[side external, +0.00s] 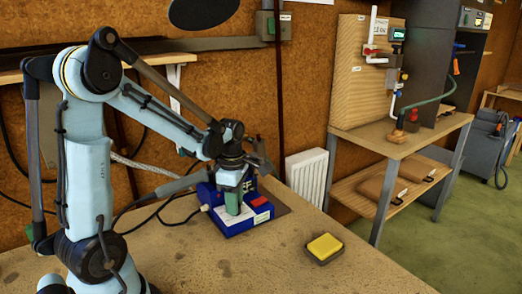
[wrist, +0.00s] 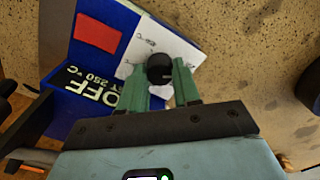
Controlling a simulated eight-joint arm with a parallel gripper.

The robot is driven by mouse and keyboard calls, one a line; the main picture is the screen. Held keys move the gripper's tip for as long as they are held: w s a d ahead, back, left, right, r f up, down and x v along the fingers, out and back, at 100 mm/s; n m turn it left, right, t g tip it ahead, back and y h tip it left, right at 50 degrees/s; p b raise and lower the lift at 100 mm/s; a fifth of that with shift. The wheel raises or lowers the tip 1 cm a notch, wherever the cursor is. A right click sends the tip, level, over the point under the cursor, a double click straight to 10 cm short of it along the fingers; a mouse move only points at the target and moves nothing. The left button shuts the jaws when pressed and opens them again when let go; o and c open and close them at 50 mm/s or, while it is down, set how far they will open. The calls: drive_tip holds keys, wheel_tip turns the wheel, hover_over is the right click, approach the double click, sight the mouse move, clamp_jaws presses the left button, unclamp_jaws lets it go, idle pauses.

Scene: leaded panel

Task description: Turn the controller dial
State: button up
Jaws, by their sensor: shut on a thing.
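The controller (side external: 243,222) is a blue box with a red patch and white labels, standing on the bench. Its dial (wrist: 158,68) is a round black knob on a white marked face in the wrist view. My gripper (wrist: 160,76) has its two green fingers at either side of the dial and is shut on it. In the side view my gripper (side external: 233,203) points down onto the controller's top and hides the dial. The controller's display (wrist: 104,97) reads OFF, with a partly covered line about 250 °C.
A yellow sponge (side external: 325,247) in a dark holder lies on the bench (side external: 290,270) to the right of the controller. Dark cables (side external: 165,212) run to the controller's left. A white radiator (side external: 308,178) stands behind. The bench front is mostly clear.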

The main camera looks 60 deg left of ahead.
drive_tip(key=shift+m, duration=0.4)
drive_tip(key=m, duration=0.3)
drive_tip(key=shift+m, duration=0.3)
drive_tip(key=m, duration=0.3)
drive_tip(key=shift+m, duration=0.3)
drive_tip(key=m, duration=0.3)
drive_tip(key=shift+m, duration=0.3)
drive_tip(key=m, duration=0.3)
drive_tip(key=shift+m, duration=0.3)
drive_tip(key=m, duration=1)
drive_tip(key=shift+m, duration=2.3)
